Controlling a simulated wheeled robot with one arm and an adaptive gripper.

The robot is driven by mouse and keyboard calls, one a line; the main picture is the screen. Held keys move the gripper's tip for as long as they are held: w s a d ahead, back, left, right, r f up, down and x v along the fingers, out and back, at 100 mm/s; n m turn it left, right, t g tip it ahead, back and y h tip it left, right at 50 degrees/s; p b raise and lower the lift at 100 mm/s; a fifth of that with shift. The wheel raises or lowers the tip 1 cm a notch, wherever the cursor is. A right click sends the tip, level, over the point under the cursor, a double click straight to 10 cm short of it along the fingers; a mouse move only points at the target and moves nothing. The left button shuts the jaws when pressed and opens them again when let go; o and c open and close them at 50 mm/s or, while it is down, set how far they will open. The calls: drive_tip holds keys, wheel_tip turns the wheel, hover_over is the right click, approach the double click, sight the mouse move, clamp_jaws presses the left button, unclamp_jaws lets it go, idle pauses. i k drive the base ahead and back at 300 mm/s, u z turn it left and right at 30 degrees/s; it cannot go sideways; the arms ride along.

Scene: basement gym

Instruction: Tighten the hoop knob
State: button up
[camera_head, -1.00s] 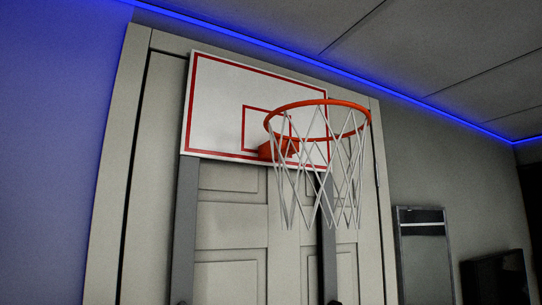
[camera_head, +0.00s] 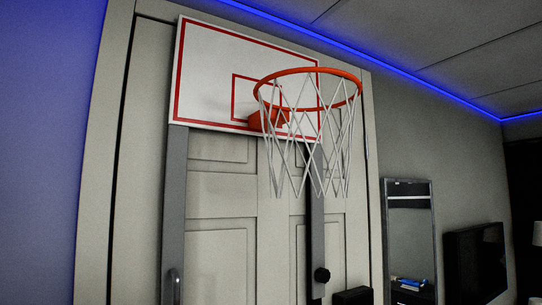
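A basketball hoop hangs on a pale panelled door. Its white backboard (camera_head: 205,85) has red lines, and its orange rim (camera_head: 310,72) carries a white net (camera_head: 335,150). Two grey uprights run down from the backboard, a left one (camera_head: 174,210) and a right one (camera_head: 317,225). My gripper is not in view.
A mirror (camera_head: 411,240) stands against the grey wall right of the door. A dark wall screen (camera_head: 475,262) and a lamp (camera_head: 493,233) are farther right. A dark object (camera_head: 352,296) shows at the bottom edge, right of the knob.

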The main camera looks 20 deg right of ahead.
sight(323, 276)
drive_tip(key=u, duration=2)
drive_tip(key=k, duration=0.85)
drive_tip(key=z, duration=1.3)
drive_tip(key=i, duration=0.55)
